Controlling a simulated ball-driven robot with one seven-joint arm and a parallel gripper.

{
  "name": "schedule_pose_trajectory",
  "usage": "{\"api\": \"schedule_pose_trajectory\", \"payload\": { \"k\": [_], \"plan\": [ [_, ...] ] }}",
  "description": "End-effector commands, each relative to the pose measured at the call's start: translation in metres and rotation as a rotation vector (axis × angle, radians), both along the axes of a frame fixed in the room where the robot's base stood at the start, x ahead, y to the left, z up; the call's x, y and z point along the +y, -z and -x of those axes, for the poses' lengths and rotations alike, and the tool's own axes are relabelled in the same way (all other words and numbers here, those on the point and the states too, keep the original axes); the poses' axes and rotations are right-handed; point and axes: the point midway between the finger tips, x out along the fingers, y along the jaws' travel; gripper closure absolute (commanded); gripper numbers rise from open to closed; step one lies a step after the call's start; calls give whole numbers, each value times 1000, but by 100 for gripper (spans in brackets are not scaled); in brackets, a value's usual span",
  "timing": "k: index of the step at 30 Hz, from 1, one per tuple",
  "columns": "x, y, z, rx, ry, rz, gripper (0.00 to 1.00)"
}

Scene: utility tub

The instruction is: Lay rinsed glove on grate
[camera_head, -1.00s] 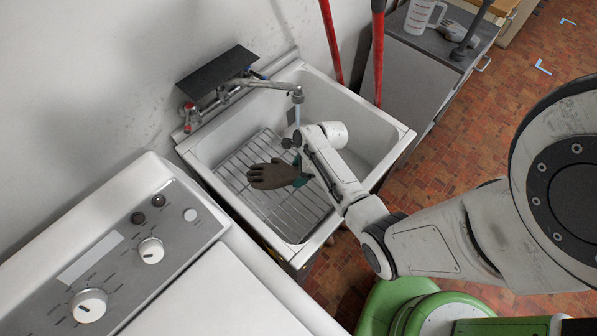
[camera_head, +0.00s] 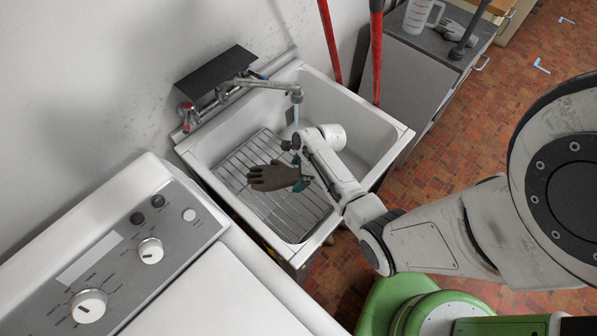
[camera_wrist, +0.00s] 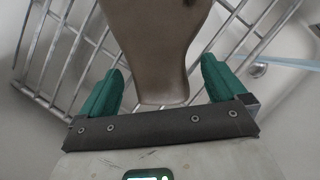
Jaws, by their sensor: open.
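The dark brown glove (camera_head: 270,177) lies over the wire grate (camera_head: 292,214) in the white tub, fingers toward the left. In the wrist view the glove's cuff (camera_wrist: 157,60) lies between my two teal fingers, with a gap on each side, and the grate bars (camera_wrist: 70,55) show behind it. My gripper (camera_head: 298,172) is open around the cuff, also in the wrist view (camera_wrist: 164,72). Whether the whole glove rests on the bars is hard to tell.
The tub (camera_head: 398,142) has raised walls around the grate. A faucet (camera_head: 262,84) runs a thin stream of water behind my wrist. A white appliance (camera_head: 215,290) stands at front left. Red handles (camera_head: 377,60) and a grey cabinet (camera_head: 415,90) stand behind.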

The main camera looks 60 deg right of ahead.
Motion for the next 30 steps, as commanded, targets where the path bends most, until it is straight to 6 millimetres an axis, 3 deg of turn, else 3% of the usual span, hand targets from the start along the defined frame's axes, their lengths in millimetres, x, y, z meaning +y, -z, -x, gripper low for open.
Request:
{"api": "schedule_pose_trajectory", "payload": {
  "k": [8,21,30],
  "plan": [
    [-3,-15,4,-3,1,1,2],
    [-18,-89,32,-2,0,2,2],
    [-18,-112,41,-1,-32,12,2]
  ]
}}
